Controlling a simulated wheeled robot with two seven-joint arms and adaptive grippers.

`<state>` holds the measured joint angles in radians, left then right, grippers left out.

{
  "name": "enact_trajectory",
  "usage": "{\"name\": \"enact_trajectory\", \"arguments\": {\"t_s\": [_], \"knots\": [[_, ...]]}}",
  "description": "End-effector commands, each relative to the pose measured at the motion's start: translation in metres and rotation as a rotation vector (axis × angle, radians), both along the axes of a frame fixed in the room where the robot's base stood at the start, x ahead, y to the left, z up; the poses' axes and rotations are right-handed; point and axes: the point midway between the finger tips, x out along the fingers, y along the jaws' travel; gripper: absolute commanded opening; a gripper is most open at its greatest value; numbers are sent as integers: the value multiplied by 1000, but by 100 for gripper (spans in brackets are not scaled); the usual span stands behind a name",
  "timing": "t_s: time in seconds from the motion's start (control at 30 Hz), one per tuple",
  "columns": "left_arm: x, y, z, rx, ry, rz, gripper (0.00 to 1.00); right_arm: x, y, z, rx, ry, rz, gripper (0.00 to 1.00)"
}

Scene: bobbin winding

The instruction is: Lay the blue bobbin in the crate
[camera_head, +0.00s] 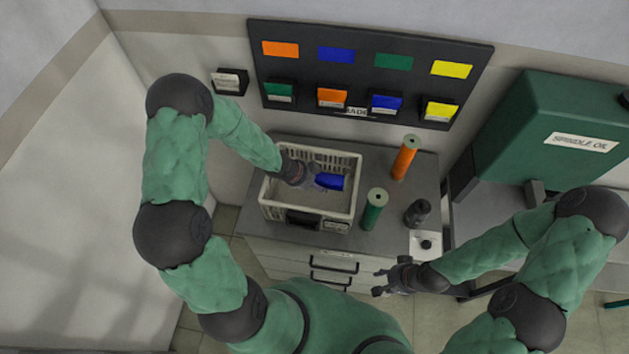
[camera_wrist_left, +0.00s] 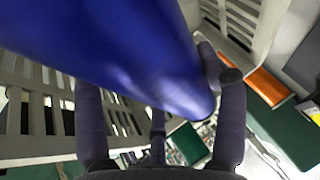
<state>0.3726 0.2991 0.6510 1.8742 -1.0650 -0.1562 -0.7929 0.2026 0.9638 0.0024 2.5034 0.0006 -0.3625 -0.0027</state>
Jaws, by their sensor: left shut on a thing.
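The blue bobbin (camera_head: 331,181) lies roughly level inside the white slatted crate (camera_head: 268,211), low between its walls. My left gripper (camera_head: 314,180) reaches into the crate from the left and is shut on the blue bobbin. In the left wrist view the bobbin (camera_wrist_left: 110,50) fills the upper left, with my gripper's fingers (camera_wrist_left: 160,120) around it and the crate's slatted wall (camera_wrist_left: 40,110) beside it. I cannot tell whether the bobbin touches the crate's floor. My right gripper (camera_head: 381,283) is open and empty, in front of the drawer cabinet.
An orange bobbin (camera_head: 404,158) and a green bobbin (camera_head: 373,208) stand upright on the grey worktop (camera_head: 385,238), right of the crate. A dark knobbed item (camera_head: 417,212) stands near them. A board with coloured cards (camera_head: 365,72) hangs behind. A green spindle-oil tank (camera_head: 545,125) is at right.

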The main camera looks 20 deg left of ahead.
Motion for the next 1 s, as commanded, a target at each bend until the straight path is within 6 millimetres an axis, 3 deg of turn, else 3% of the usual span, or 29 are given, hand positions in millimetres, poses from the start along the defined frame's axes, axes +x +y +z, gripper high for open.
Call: {"name": "enact_trajectory", "arguments": {"t_s": [0.1, 0.43, 0.53, 0.87, 0.9, 1.0], "knots": [[1, 0, -16, 0, -2, 1, 28, 0, 0, -16, 0, 0, 0, 40], [1, 1, -43, 0, -2, 2, 28, 0, 0, -41, 0, 0, 0, 40], [1, 1, -30, 0, -3, 1, 28, 0, 0, -28, 0, 0, 0, 40], [1, 0, -29, 0, -1, 0, 28, 0, 0, -27, 0, 0, 0, 40], [1, 0, -29, 0, -1, 0, 77, 0, 0, -27, 0, 0, 0, 40], [1, 0, -29, 0, -1, 0, 99, 0, 0, -27, 0, 0, 0, 40]]}}
